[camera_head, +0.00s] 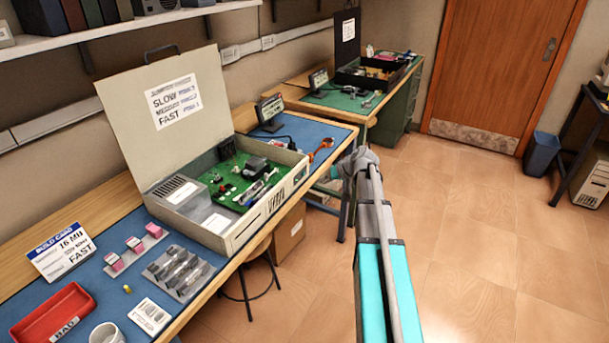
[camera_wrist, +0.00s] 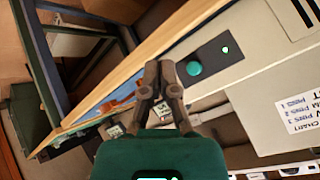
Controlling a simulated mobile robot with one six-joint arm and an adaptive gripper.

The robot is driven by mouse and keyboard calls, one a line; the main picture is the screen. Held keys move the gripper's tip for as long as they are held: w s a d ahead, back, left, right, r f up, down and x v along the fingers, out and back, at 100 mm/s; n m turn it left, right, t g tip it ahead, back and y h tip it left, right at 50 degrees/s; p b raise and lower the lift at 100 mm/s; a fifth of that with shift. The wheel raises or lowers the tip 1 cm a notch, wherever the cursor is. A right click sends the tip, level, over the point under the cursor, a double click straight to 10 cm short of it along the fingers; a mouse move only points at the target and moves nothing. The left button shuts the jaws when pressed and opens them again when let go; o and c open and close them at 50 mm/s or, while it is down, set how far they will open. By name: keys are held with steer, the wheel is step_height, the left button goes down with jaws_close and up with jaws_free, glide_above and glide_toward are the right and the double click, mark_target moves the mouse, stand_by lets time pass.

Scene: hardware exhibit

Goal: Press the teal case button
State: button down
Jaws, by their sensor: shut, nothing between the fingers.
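The teal case button (camera_wrist: 194,68) is a round knob on a dark panel (camera_wrist: 209,63) in the case's side, beside a lit green lamp (camera_wrist: 225,49). My gripper (camera_wrist: 161,66) is shut and empty; in the wrist view its fingertips appear just left of the button, with a strip of panel between them. I cannot tell the depth gap, and no contact shows. In the head view the open beige case (camera_head: 240,234) stands on the blue-topped bench, its lid (camera_head: 140,130) raised. My arm's end shows to the right of the case there; the button is too small to make out.
The bench (camera_head: 195,312) also carries a red tray (camera_head: 28,325), a white cup (camera_head: 106,334) and a sign (camera_head: 62,250). A small display (camera_head: 270,110) stands behind the case. A stool (camera_head: 250,290) is below.

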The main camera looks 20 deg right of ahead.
mark_target(303, 177)
steer(key=shift+w+a, duration=0.8)
steer(key=shift+w, duration=0.25)
steer(key=shift+w+a, duration=0.8)
steer(key=shift+w, duration=0.2)
steer(key=shift+w+a, duration=0.55)
steer(key=shift+w, duration=0.15)
stand_by(1.2)
steer(key=shift+s, duration=0.1)
stand_by(0.4)
steer(key=shift+s+d, duration=0.55)
steer(key=shift+s, duration=0.05)
steer(key=shift+s, duration=0.1)
steer(key=s+d, duration=0.1)
steer(key=s, duration=0.1)
steer(key=s+d, duration=0.1)
steer(key=d, duration=0.1)
steer(key=shift+s, duration=0.4)
stand_by(0.3)
stand_by(0.7)
